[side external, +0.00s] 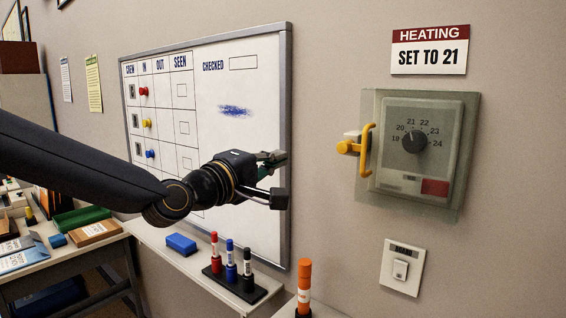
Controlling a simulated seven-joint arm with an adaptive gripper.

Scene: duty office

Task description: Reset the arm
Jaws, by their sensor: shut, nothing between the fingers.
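My arm reaches in from the left edge. My gripper (280,178) is shut and empty in front of the right part of the whiteboard (255,80), near its right frame. It is apart from the thermostat box (455,150) on the wall to the right. The box has a clear cover with a yellow handle (366,150) on its left side, and a black dial (414,140). The cover looks closed. The arm hides part of the board's lower left.
A ledge below the board holds a blue eraser (181,244) and a black rack (232,283) with red, blue and black markers. An orange marker (304,288) stands at the front. A switch labelled BOARD (401,268) is on the wall. A cluttered desk (85,254) stands at left.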

